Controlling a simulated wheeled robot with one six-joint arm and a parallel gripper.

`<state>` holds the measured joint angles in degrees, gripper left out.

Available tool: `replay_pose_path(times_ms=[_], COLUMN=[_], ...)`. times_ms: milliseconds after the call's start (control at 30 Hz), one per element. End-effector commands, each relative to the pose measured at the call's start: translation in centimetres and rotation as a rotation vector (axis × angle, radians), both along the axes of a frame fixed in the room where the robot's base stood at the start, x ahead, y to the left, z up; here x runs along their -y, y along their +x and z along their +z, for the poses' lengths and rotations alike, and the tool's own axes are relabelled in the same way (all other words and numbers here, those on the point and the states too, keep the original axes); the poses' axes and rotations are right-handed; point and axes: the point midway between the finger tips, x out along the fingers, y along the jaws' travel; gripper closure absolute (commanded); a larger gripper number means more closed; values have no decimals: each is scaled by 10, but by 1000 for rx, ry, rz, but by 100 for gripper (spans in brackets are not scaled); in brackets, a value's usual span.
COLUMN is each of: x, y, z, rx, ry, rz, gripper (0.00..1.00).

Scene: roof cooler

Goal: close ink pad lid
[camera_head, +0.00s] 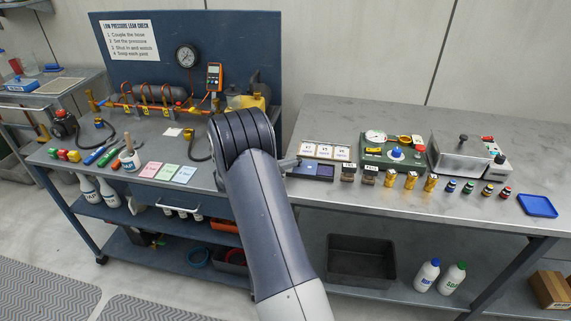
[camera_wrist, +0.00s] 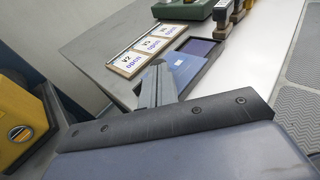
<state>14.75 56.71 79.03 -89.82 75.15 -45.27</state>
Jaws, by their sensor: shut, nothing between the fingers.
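The ink pad (camera_head: 322,172) is a dark, flat, rectangular case on the steel bench, just right of my gripper. In the wrist view its purple pad (camera_wrist: 202,47) is exposed at the far part of the case. A blue panel (camera_wrist: 184,68), apparently the lid, shows over the nearer part; I cannot tell how it is tilted. My gripper (camera_wrist: 158,80) is shut and empty, its fingers beside the blue panel's left edge. Whether they touch is unclear. In the head view my gripper (camera_head: 289,163) is partly hidden behind my arm.
Label cards (camera_head: 325,151) lie behind the pad. Stamps (camera_head: 348,172) stand just to its right, with brass pieces and small bottles farther along. A green case (camera_head: 375,160) is behind them. A yellow object (camera_wrist: 20,125) is at left in the wrist view.

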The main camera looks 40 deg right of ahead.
Motion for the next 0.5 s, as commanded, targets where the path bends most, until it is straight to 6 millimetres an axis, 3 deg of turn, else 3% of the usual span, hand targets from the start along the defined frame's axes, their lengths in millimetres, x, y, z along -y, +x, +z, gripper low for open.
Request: replay_pose_path(times_ms=[200,500], x=[31,41], y=[-36,-48], z=[-2,0], rx=[1,0], ry=[-2,-1], rz=[-6,-4], gripper=[100,100])
